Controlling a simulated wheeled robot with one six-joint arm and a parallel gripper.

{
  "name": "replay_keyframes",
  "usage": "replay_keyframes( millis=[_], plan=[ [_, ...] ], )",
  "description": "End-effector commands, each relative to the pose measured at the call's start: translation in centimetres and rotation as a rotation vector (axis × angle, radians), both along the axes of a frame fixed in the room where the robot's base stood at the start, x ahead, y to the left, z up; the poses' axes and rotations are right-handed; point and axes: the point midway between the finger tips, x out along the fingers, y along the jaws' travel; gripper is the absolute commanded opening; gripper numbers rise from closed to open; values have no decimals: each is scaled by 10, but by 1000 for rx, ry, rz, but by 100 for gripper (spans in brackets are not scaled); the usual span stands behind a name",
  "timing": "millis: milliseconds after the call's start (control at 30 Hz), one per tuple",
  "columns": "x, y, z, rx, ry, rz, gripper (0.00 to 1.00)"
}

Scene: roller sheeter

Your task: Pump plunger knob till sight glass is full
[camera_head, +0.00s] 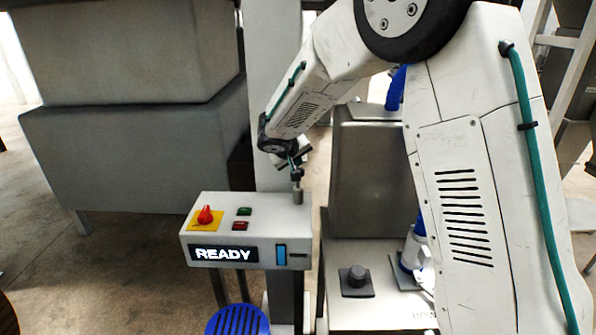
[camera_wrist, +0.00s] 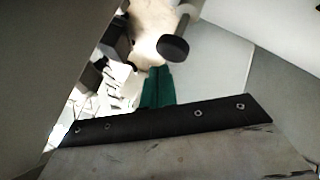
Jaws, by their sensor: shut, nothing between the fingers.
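A pale control box (camera_head: 225,228) stands left of centre in the head view, its display reading READY. A small grey cylindrical knob (camera_head: 297,196), which looks like the plunger knob, stands upright at the box's top right. My gripper (camera_head: 297,175) points down just above it; whether they touch I cannot tell. A narrow upright blue window (camera_head: 281,255), apparently the sight glass, is on the box's front; blue shows over most of it, but its exact level is too small to read. In the wrist view my gripper's green fingers (camera_wrist: 158,88) are together, with nothing visible between them.
The box also has a red knob on a yellow plate (camera_head: 205,216), a green button (camera_head: 243,211) and a red button (camera_head: 240,226). A dark round knob (camera_head: 355,277) is on a machine to the right. A large grey cabinet (camera_head: 130,150) stands behind left.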

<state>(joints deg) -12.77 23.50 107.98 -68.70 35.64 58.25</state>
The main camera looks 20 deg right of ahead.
Motion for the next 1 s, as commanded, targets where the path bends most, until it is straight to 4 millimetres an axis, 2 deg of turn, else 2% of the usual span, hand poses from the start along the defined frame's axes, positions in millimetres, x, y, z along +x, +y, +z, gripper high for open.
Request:
replay_keyframes(
  millis=[367, 800, 1000],
  plan=[
    [0, 0, 3, 0, 0, 0, 0],
    [0, 0, 43, 0, -4, 0, 0],
    [0, 0, 51, -1, 0, -1, 0]
  ],
)
